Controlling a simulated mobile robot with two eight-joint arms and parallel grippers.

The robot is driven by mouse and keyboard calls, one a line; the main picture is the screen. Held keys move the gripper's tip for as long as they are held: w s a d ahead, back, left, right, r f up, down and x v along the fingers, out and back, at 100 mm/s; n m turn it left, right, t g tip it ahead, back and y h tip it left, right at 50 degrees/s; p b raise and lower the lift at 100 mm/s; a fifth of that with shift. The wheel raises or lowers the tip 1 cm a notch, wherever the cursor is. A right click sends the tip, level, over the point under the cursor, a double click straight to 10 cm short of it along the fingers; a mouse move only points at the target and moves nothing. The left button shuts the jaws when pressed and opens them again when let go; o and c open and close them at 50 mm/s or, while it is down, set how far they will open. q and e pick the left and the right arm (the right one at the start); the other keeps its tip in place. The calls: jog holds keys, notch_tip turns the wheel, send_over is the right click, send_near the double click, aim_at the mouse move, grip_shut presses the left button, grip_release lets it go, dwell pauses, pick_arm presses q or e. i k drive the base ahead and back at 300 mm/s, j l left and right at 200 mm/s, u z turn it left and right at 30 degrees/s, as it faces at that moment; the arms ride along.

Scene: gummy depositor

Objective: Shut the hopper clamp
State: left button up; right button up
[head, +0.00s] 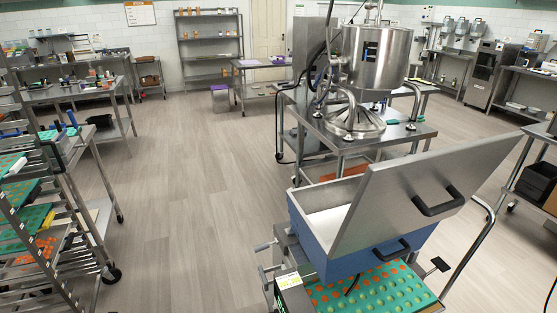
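The depositor's hopper (308,233) is a blue-sided metal box with a pale inside, at the lower right of the head view. Its broad steel lid (400,190) is raised and tilted, with a black handle (440,204) on it. A second black handle (391,252) is on the hopper's front. A metal lever (265,246) sticks out at the left of the hopper, and a black-ended lever (438,266) at its right. I cannot tell which part is the hopper clamp or whether it is shut. Neither of my grippers is in view.
A green mould tray (375,292) with orange and green gummies lies under the hopper. A steel kettle (372,60) stands on a cart behind. A tray rack (40,215) is at the left. The wooden floor (190,170) between is clear.

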aim_at(263, 246)
jog(key=j+z, duration=0.1)
jog(key=z, duration=0.3)
jog(key=i+j+z, duration=0.1)
jog(key=z, duration=0.25)
jog(key=j+z, duration=0.2)
jog(key=z, duration=0.2)
jog(key=j+z, duration=0.15)
jog(key=z, duration=0.2)
jog(key=j+z, duration=0.3)
jog(key=j, duration=0.25)
jog(key=k+j+z, duration=0.3)
jog(key=j, duration=0.2)
jog(key=k+j, duration=0.1)
jog(key=j, duration=0.3)
jog(key=k+j+z, duration=0.1)
jog(key=j, duration=0.3)
jog(key=k+j, duration=0.1)
jog(key=j, duration=0.3)
jog(key=k+j, duration=0.1)
jog(key=j, duration=0.3)
jog(key=j+z, duration=0.05)
